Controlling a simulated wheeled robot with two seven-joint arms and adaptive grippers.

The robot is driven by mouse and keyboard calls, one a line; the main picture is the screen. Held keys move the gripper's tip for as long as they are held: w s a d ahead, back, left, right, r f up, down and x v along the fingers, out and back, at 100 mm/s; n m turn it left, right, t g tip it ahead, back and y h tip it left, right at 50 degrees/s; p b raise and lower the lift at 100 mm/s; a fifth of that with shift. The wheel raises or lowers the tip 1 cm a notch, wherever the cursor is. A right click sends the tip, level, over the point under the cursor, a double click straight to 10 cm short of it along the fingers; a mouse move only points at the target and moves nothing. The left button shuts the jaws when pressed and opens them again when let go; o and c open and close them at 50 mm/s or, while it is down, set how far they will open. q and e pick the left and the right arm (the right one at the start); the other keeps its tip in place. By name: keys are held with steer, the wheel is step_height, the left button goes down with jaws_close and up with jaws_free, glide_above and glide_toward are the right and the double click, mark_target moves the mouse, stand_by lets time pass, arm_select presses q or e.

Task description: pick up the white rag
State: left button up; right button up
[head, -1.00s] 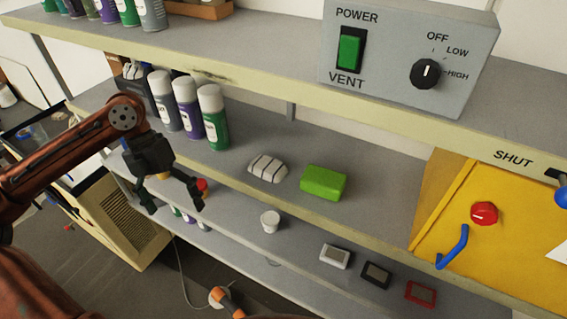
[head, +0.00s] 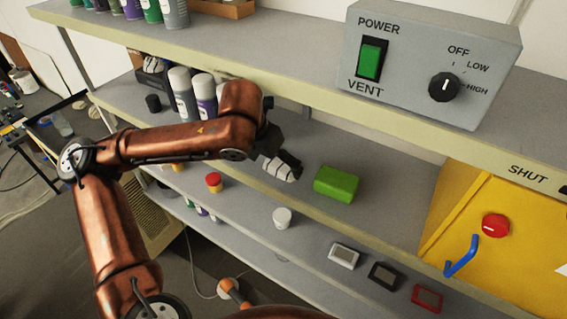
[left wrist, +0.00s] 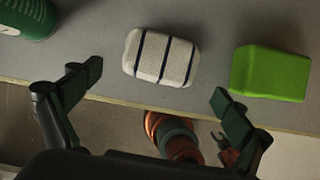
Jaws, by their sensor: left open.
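The white rag (head: 279,168), with dark stripes, lies on the middle shelf, left of a green block (head: 336,184). In the left wrist view the rag (left wrist: 162,57) is a rounded white bundle ahead of the fingertips, near the shelf's front edge. My left gripper (head: 283,158) is at the rag in the head view, its fingers partly covering it. In the left wrist view the left gripper (left wrist: 156,95) is open, its fingers spread wider than the rag, with nothing between them.
The green block (left wrist: 270,73) sits close to the right of the rag. Spray cans (head: 206,95) stand to the left on the same shelf. The upper shelf (head: 270,65) with the power box (head: 425,90) overhangs. A yellow cabinet (head: 510,225) stands at right.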

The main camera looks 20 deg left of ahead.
arm_select(q)
steer(key=shift+x, duration=0.95)
steer(key=shift+f, duration=0.2)
arm_select(e)
steer(key=shift+s+d+r, duration=0.25)
steer(key=shift+d+r, duration=0.1)
steer(key=shift+d, duration=0.05)
arm_select(q)
steer(key=shift+c, duration=0.5)
steer(key=c, duration=1.1)
arm_select(e)
steer(key=shift+s+d, duration=0.1)
arm_select(q)
steer(key=shift+r, duration=0.1)
